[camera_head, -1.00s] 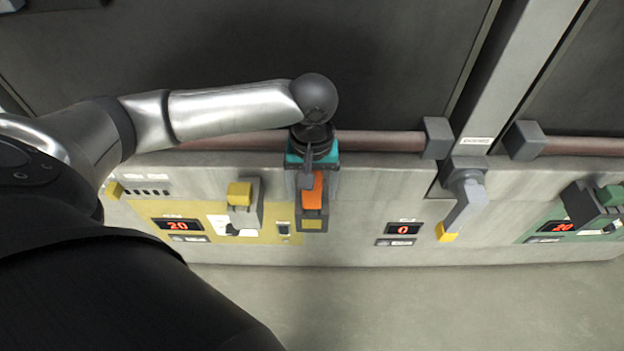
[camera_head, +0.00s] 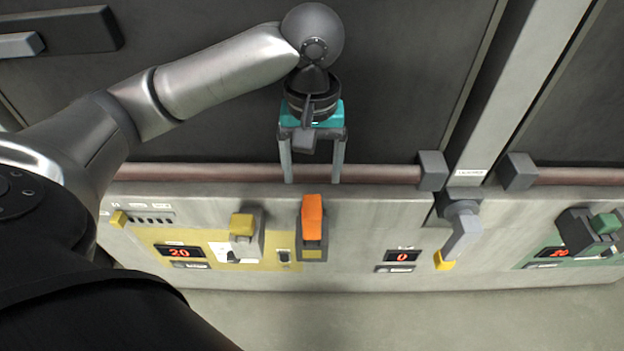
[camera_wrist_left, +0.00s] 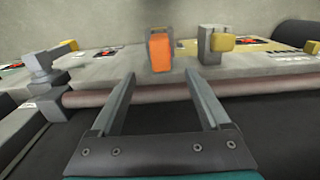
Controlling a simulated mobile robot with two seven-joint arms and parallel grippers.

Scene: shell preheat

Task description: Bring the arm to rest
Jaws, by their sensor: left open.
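My left arm comes in from the left in the head view. Its gripper (camera_head: 312,178) is open and empty, with its two fingers apart and pointing down in front of the dark panel, above the orange switch. The orange switch (camera_head: 312,208) stands on the console face just below the fingertips, apart from them. In the left wrist view the orange switch (camera_wrist_left: 160,51) shows beyond and between the open fingers (camera_wrist_left: 160,80). My right gripper is not in view.
A reddish-brown rail (camera_head: 380,173) runs along the console top (camera_head: 370,205). A yellow-handled switch (camera_head: 242,224), a grey lever with a yellow tip (camera_head: 460,236) and a green-handled switch (camera_head: 603,223) stick out from the console. A grey post (camera_head: 515,90) rises at right.

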